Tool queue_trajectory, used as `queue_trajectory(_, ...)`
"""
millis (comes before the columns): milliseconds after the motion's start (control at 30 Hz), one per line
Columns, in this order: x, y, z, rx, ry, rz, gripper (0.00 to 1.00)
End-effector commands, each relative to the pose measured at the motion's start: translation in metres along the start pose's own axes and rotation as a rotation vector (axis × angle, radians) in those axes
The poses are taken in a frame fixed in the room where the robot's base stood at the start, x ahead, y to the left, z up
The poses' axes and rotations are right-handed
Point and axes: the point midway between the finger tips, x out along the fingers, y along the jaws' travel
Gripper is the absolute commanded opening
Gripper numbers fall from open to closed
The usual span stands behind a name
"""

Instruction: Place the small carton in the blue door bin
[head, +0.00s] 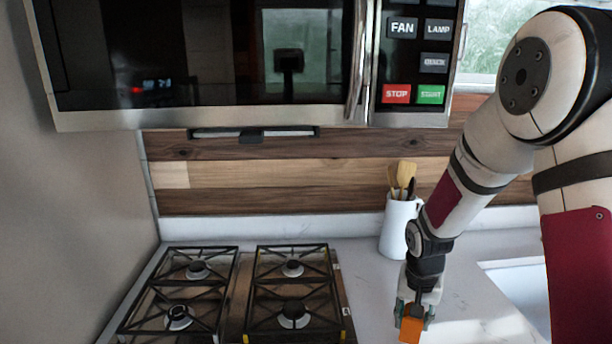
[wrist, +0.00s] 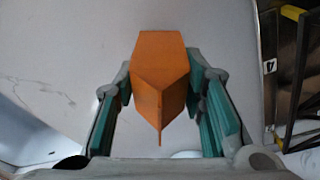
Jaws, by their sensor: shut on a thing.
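A small orange carton (head: 411,328) shows at the bottom of the head view, between the fingers of my gripper (head: 414,313). In the wrist view the carton (wrist: 160,75) sits between the two teal-padded fingers of my gripper (wrist: 162,100), with its peaked end toward the camera. My gripper is shut on it. I cannot tell from these views whether the carton touches the counter below. No blue door bin shows in either view.
A stove with black grates (head: 240,292) is left of my gripper. A white utensil holder (head: 397,228) stands behind it on the pale counter (head: 375,290). A microwave (head: 230,60) hangs above. A sink (head: 520,278) lies to the right.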

Motion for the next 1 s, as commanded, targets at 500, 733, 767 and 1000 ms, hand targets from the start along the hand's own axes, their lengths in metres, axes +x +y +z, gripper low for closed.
queue_trajectory(500, 0.011, -0.085, -0.033, -0.449, 0.023, -0.093, 0.00)
queue_trajectory(733, 0.011, -0.084, -0.033, -0.447, 0.023, -0.093, 0.00)
queue_trajectory(767, 0.011, -0.084, -0.033, -0.447, 0.023, -0.093, 0.00)
queue_trajectory(1000, 0.011, -0.084, -0.033, -0.446, 0.023, -0.092, 0.00)
